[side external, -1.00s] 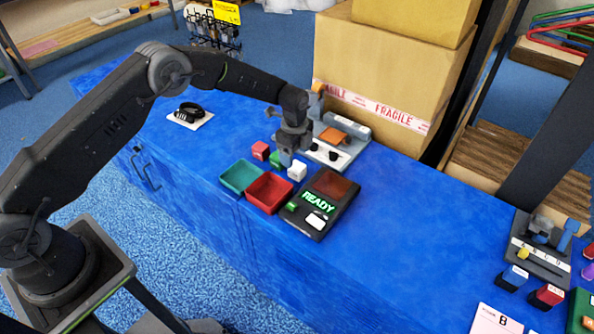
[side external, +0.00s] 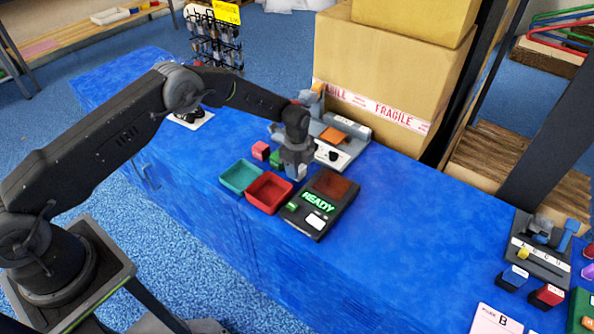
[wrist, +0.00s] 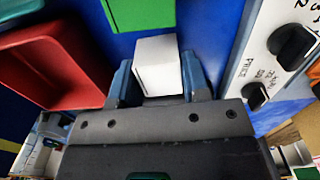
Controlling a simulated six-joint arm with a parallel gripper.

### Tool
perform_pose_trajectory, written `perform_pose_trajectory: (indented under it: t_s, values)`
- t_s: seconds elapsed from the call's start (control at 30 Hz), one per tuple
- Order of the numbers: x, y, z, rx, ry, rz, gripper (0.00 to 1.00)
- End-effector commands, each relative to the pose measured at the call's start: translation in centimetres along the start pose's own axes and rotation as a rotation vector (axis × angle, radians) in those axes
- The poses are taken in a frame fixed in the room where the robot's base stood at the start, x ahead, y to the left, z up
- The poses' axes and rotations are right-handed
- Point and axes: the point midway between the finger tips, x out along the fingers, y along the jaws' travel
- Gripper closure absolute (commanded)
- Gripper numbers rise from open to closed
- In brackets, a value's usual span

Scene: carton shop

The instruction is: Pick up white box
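The white box (wrist: 158,65) sits upright on the blue tabletop, between the two fingers of my gripper (wrist: 157,77) in the wrist view. The fingers stand on either side of it, with narrow gaps, and look open. In the side view my gripper (side external: 295,170) is low over the table and hides most of the white box (side external: 302,173); only a small part shows beside the fingers.
A green block (side external: 275,158) and a red block (side external: 260,150) stand close by at the left. A teal tray (side external: 240,176) and a red tray (side external: 268,192) lie in front. A dark READY panel (side external: 320,203) and a white-topped knob device (side external: 335,152) are near.

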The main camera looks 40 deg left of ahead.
Motion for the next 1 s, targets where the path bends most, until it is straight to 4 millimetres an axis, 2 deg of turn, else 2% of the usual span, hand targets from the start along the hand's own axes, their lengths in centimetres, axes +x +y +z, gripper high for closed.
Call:
perform_pose_trajectory:
  t_s: [0.03,0.27,0.57,0.77,0.87,1.0]
  values:
    - [0.0,0.0,0.0,0.0,0.0,0.0,0.62]
    - [0.0,0.0,0.0,0.0,0.0,0.0,0.84]
    - [-0.3,0.0,0.0,0.0,0.0,-0.001,0.84]
    - [-2.2,-0.1,0.0,0.0,0.0,-0.003,0.84]
    - [-4.3,-0.1,0.0,-0.001,-0.001,-0.005,0.84]
    - [-6.1,1.1,3.1,-0.007,-0.001,-0.001,0.84]
